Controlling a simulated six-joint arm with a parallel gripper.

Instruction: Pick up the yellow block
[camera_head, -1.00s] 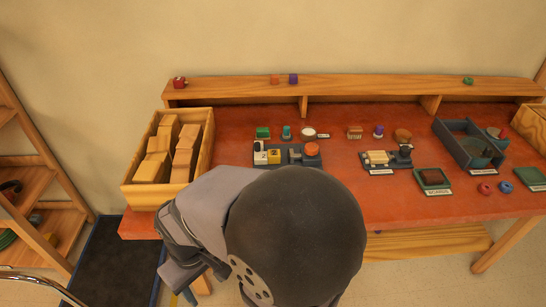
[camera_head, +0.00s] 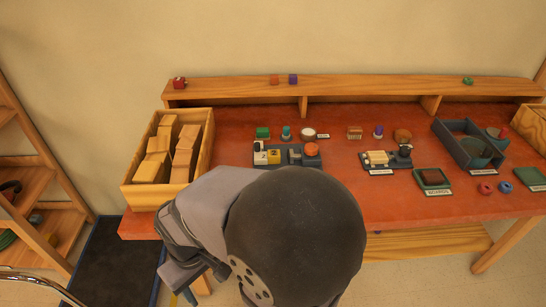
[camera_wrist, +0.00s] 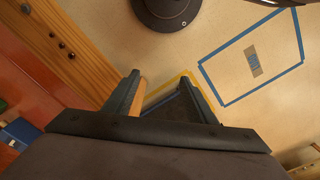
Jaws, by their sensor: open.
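A small yellow block (camera_head: 274,157) sits in a dark grey holder (camera_head: 290,154) on the red-orange bench top, between a white piece and a grey piece with an orange knob. My arm's dark round link covers the front middle of the bench in the head view. My gripper hangs at the bench's front left, and its fingertips are hard to make out there. In the wrist view my gripper (camera_wrist: 163,90) shows two separated fingers with nothing between them, over the floor. The yellow block does not show in the wrist view.
A wooden crate (camera_head: 129,186) of wood blocks stands at the bench's left end. A raised shelf (camera_head: 350,88) runs along the back. Right of the holder are a second grey fixture (camera_head: 398,167), a blue-grey tray (camera_head: 451,146) and small rings. Shelves stand at far left.

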